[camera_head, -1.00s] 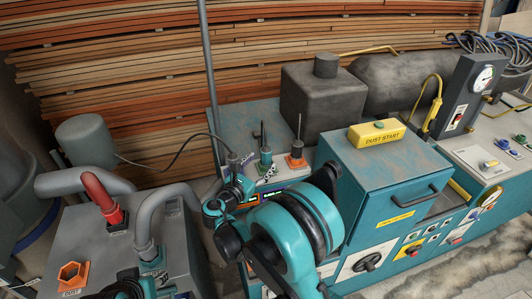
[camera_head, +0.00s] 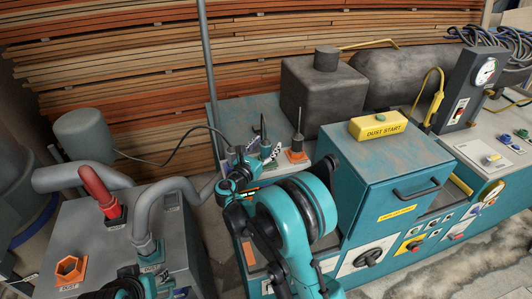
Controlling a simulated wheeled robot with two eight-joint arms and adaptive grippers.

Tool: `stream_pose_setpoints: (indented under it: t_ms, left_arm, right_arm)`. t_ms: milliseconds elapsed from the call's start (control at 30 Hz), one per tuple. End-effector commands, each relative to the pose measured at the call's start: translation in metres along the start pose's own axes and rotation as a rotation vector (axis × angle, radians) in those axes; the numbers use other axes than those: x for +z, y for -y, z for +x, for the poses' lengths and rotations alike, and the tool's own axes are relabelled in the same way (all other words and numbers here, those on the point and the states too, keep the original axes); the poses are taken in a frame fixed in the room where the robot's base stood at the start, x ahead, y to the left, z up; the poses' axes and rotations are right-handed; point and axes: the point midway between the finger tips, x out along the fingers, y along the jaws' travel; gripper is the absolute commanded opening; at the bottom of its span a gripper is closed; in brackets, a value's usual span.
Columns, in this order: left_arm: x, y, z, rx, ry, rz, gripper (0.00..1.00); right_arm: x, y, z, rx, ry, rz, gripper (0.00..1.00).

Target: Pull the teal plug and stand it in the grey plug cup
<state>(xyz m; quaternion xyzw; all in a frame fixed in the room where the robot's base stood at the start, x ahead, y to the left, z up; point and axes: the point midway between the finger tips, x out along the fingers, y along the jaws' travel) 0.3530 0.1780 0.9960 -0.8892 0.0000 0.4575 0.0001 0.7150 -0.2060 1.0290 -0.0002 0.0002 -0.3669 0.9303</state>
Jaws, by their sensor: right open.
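A teal plug (camera_head: 265,149) with a thin dark stem stands upright at the back of the teal machine. My right gripper (camera_head: 263,160) is open, with its pale striped fingertips close to the plug's sides; I cannot tell whether they touch it. A grey holder or fitting (camera_head: 233,157), with a dark cable running left, stands just left of the plug; it may be the grey plug cup, but its opening is not clear and my gripper partly hides it. My left arm shows at the bottom left, and its fingertips cannot be made out.
An orange holder (camera_head: 296,155) with a tall rod stands right of the plug. A yellow DUST START block (camera_head: 377,126) sits on the teal cabinet (camera_head: 385,165). A grey box (camera_head: 95,230) with red and grey hoses stands at the left. A vertical pole (camera_head: 208,70) rises behind.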

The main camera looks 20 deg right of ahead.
Motion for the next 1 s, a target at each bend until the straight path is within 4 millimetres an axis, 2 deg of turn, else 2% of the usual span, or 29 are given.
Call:
stream_pose_setpoints:
  t_ms: [67, 200, 267, 300, 667, 833, 933, 1000]
  left_arm:
    - [0.0, 0.0, 0.0, 0.0, 0.0, 0.0, 0.4]
    - [0.0, 0.0, -0.001, 0.0, 0.0, 0.0, 0.4]
    - [0.0, 0.0, 0.0, 0.0, 0.0, 0.0, 0.4]
    - [0.0, 0.0, 0.0, 0.0, 0.0, 0.0, 0.4]
    - [-0.002, 0.0, -0.003, 0.0, 0.0, 0.0, 0.4]
    - [-0.007, 0.0, -0.01, 0.0, 0.0, 0.0, 0.4]
    - [-0.013, 0.0, -0.018, 0.0, 0.0, 0.0, 0.4]
    - [-0.015, 0.0, -0.021, 0.0, 0.0, 0.0, 0.4]
  right_arm:
    - [0.001, 0.0, 0.0, 0.0, 0.0, 0.0, 0.61]
    - [0.001, 0.0, -0.001, 0.0, 0.0, 0.0, 0.24]
    - [0.0, 0.0, -0.001, 0.0, 0.0, 0.0, 0.08]
    - [0.0, 0.0, -0.001, 0.0, 0.0, 0.0, 0.04]
    - [0.005, 0.0, -0.001, 0.0, 0.0, 0.0, 0.04]
    - [0.025, 0.0, -0.001, 0.0, 0.0, 0.0, 0.04]
    - [0.045, 0.0, -0.001, 0.0, 0.0, 0.0, 0.04]
    - [0.053, 0.015, 0.003, -0.003, 0.0, 0.0, 0.04]
